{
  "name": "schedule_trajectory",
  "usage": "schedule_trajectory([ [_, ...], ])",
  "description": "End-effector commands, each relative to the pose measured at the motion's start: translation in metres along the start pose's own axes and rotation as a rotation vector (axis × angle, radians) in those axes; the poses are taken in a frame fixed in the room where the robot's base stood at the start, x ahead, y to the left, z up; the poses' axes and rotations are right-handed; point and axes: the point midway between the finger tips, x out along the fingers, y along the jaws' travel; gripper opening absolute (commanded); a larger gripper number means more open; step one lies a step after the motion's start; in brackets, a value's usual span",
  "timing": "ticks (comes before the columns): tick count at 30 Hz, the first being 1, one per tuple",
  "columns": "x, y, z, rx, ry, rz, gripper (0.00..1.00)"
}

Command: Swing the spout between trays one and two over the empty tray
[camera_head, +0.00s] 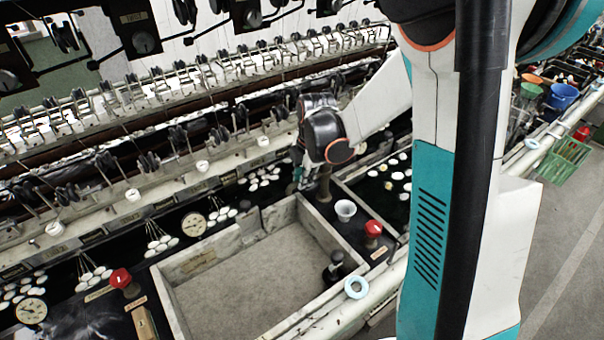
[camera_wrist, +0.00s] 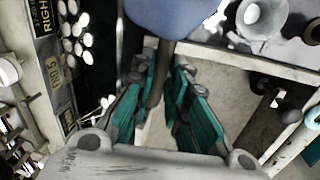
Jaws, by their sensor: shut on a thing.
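My gripper (camera_head: 299,172) is low at the back of the dark divider between the empty tray (camera_head: 250,275) and the tray with white cocoons (camera_head: 352,182). In the wrist view, my gripper's teal fingers (camera_wrist: 157,78) are closed around a thin brown pipe (camera_wrist: 156,88), which I take for the spout. A rounded blue-grey part (camera_wrist: 170,14) covers its upper end there. In the head view a short brown post (camera_head: 324,186) stands beside my gripper; my arm hides most of the spout. The empty tray's pale floor (camera_wrist: 222,92) shows to the right of the fingers.
On the divider stand a white cup (camera_head: 345,209) and a red knob (camera_head: 374,229). A dark upright fitting (camera_head: 333,268) stands in the empty tray's near corner, beside a pale blue ring (camera_head: 356,287). The reeling frame (camera_head: 190,185) runs close behind.

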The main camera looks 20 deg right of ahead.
Motion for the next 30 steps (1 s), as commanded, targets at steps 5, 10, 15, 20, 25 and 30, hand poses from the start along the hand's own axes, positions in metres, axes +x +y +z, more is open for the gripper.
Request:
schedule_trajectory([
  [5,-0.0012,-0.0045,0.0011,-0.061,0.012,0.001,0.0],
  [10,-0.0017,-0.0065,0.0011,-0.091,0.018,0.001,0.0],
  [15,-0.0018,-0.0072,0.001,-0.101,0.019,0.0,0.0],
  [20,-0.0018,-0.0074,0.0011,-0.101,0.019,0.0,0.0],
  [25,-0.0018,-0.0076,0.0011,-0.1,0.019,-0.001,0.28],
  [30,-0.0017,-0.0075,0.0011,-0.099,0.019,-0.001,0.35],
])
